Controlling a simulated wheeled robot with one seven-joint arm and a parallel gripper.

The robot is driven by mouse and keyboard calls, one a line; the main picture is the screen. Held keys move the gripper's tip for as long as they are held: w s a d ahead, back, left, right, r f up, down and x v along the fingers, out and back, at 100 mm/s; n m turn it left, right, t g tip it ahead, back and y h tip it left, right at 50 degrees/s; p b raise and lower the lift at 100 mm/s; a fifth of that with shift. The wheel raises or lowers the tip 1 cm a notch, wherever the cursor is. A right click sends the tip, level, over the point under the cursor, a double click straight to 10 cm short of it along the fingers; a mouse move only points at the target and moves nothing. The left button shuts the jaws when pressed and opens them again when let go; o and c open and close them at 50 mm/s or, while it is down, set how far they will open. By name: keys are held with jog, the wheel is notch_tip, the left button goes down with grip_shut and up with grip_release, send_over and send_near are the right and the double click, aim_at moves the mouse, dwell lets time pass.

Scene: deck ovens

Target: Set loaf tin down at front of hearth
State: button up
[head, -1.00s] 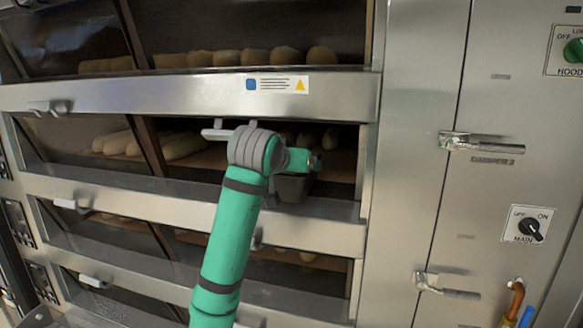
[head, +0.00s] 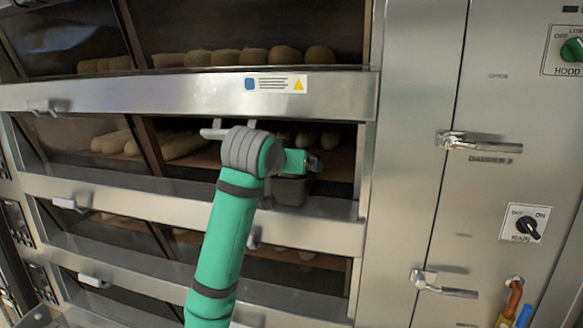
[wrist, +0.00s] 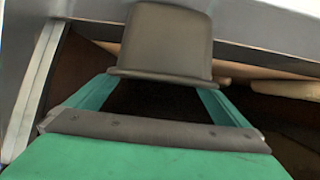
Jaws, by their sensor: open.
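The dark grey loaf tin (head: 291,190) is at the front of the open oven deck, at the mouth of the hearth (head: 338,172). In the wrist view the tin (wrist: 165,42) fills the top middle, its rim towards me. My gripper (wrist: 158,84) is open, with one green finger on each side of the tin's rim. I cannot tell if either finger touches it. In the head view my green arm and gripper (head: 300,168) partly hide the tin and the deck opening. The tin's underside contact with the hearth is not clear.
Several loaves (head: 316,140) lie deeper on the same deck, with more behind the left glass (head: 80,145). A steel rail with a label (head: 275,84) runs above the opening, and a steel front ledge (head: 330,208) runs below. A steel panel with a latch (head: 480,143) stands right.

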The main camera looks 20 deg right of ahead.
jog(key=v, duration=1)
jog(key=shift+s+a+r, duration=0.15)
